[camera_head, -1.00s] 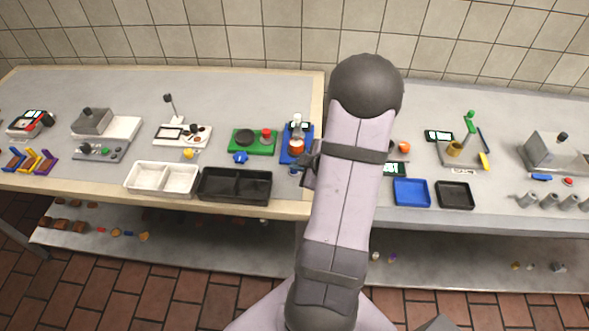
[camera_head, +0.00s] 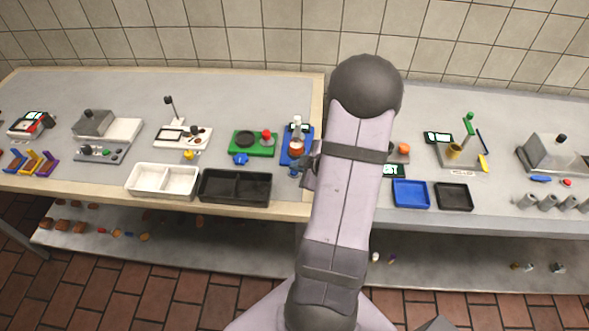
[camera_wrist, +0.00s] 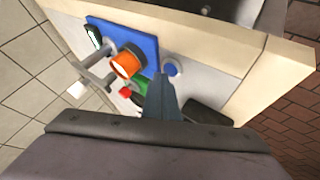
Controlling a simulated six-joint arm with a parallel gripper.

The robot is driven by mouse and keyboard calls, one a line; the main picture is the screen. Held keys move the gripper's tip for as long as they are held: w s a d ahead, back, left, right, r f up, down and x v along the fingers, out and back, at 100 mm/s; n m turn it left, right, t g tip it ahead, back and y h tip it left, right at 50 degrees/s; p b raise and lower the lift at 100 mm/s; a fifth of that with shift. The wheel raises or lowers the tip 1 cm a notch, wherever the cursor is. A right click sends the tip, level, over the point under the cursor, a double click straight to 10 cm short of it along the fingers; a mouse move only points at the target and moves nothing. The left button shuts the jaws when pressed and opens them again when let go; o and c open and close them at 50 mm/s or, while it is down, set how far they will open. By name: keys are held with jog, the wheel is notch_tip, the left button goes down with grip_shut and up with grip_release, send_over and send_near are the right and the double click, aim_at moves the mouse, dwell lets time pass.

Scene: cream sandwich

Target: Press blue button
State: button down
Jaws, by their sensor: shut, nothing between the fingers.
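A round blue button (camera_wrist: 172,68) with a pale rim shows in the wrist view, just off the edge of a blue board (camera_wrist: 146,42). In the head view, a small blue piece (camera_head: 294,169) lies at the front end of the same blue board (camera_head: 287,150), left of my arm. My gripper (camera_wrist: 161,76) is shut and empty. Its fingertips appear close to the blue button in the wrist view; I cannot tell whether they touch it. In the head view my arm hides most of the gripper.
The blue board carries an orange-red glowing cylinder (camera_wrist: 126,63) and a metal bracket. A green board (camera_head: 252,149) with a red knob is to its left. Black (camera_head: 235,202) and white (camera_head: 162,192) trays lie along the front edge. A blue tray (camera_head: 411,207) is right of my arm.

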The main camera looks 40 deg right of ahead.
aim_at(294, 174)
jog(key=shift+r, duration=0.1)
notch_tip(294, 174, up, 6)
jog(key=p, duration=0.6)
dwell(0.8)
jog(key=s+a+r+m+g, duration=0.2)
jog(key=s+a, duration=0.3)
jog(key=a, duration=0.3)
jog(key=s+a+r+m+g, duration=0.2)
jog(key=s+a+m+g, duration=0.1)
jog(key=a, duration=0.6)
jog(key=s+a+r+m+g, duration=0.2)
jog(key=s+a, duration=0.4)
jog(key=a, duration=0.3)
jog(key=shift+s+r+m+g, duration=0.3)
jog(key=shift+m+g, duration=0.4)
jog(key=shift+g, duration=0.4)
